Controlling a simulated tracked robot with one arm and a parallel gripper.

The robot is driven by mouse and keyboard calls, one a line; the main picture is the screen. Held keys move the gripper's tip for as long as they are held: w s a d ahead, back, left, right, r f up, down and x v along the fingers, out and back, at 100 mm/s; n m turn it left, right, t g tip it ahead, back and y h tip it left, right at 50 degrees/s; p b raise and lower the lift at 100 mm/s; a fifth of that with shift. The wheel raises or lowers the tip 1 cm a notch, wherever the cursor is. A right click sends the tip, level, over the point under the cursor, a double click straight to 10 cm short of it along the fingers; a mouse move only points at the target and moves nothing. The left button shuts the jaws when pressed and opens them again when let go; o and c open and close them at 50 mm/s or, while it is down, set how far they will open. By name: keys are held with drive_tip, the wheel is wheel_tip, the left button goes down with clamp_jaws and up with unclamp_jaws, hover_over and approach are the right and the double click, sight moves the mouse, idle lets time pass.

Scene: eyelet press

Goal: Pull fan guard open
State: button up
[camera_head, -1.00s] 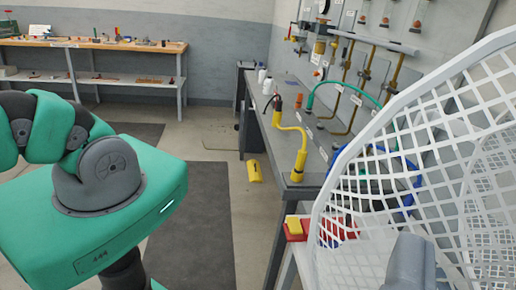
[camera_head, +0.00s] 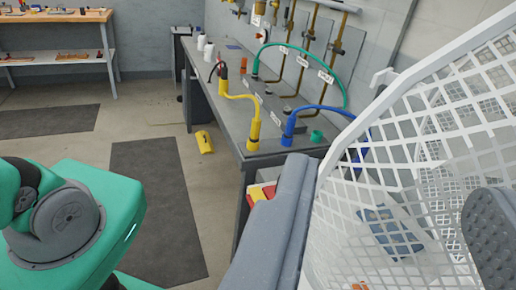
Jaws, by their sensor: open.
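The fan guard (camera_head: 425,135) is a white mesh with a thick curved rim, filling the right side of the view. My gripper (camera_head: 395,190) is open, with one grey finger left of the guard's rim and the other at the right edge, in front of the mesh. Part of the mesh shows between the two fingers. I cannot tell whether either finger touches it. The guard's lower part is cut off by the frame, and the left finger hides some of its near edge.
A grey workbench (camera_head: 228,118) with yellow, blue and green hoses stands along the wall. A red and yellow block (camera_head: 262,191) sits behind my left finger. A yellow object (camera_head: 204,142) lies on the floor. A wooden-topped bench (camera_head: 55,17) stands far left. Dark mats cover open floor.

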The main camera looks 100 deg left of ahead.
drive_tip(key=shift+s+a+r+b, duration=0.1)
drive_tip(key=shift+s+a+b, duration=0.05)
drive_tip(key=shift+s+b, duration=0.4)
drive_tip(key=shift+s+a+b, duration=0.15)
drive_tip(key=shift+s+b, duration=0.3)
drive_tip(key=shift+s, duration=0.05)
